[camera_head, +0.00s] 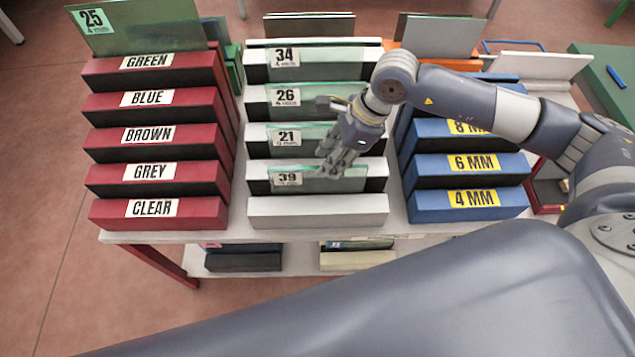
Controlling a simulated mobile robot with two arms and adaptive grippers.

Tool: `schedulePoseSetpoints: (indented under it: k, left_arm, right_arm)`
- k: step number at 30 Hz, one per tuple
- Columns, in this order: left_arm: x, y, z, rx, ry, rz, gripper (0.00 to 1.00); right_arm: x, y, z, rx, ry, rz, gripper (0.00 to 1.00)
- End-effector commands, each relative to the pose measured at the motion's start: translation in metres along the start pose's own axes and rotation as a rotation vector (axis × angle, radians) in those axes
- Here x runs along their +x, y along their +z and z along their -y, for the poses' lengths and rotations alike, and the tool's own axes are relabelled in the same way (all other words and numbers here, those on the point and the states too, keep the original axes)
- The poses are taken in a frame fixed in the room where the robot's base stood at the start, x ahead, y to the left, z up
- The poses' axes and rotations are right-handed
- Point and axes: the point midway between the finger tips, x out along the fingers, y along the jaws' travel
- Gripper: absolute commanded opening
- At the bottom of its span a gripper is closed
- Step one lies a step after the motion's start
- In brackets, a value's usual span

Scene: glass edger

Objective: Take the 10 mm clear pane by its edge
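Glass panes with number labels stand in the slots of the white middle rack (318,211): pane 34 (330,62), pane 26 (318,96), pane 21 (308,138) and pane 39 (318,183). Small print under the numbers is too small to read, so I cannot tell which is the 10 mm clear pane. My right gripper (338,168) points down over the front slots, in front of pane 21 and at the top of pane 39. I cannot tell whether it touches either, or how far its fingers are apart. My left gripper is out of view.
The red left rack (155,212) has colour labels, with pane 25 (135,25) at its back. The blue right rack (468,206) has thickness labels; my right arm covers its back part. More panes stand behind. A lower shelf (300,262) holds dark and pale blocks.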

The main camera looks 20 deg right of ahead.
Motion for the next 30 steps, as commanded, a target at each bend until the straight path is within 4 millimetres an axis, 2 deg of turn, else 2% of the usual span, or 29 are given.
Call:
schedulePoseSetpoints:
  k: [6,10,19,23,30]
  left_arm:
    - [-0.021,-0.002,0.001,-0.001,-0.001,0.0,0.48]
    - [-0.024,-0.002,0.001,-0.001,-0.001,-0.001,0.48]
    - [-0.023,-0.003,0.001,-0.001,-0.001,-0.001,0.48]
    - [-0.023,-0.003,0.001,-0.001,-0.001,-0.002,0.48]
    - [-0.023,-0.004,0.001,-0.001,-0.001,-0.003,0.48]
  right_arm:
    - [0.026,0.013,-0.002,0.001,0.006,0.001,0.32]
    - [0.044,0.011,-0.001,0.003,0.004,0.001,0.32]
    - [0.051,0.01,0.0,0.002,0.002,0.001,0.32]
    - [0.051,0.01,0.0,0.001,0.002,0.001,0.02]
    - [0.049,0.012,0.001,0.0,-0.002,0.006,0.0]
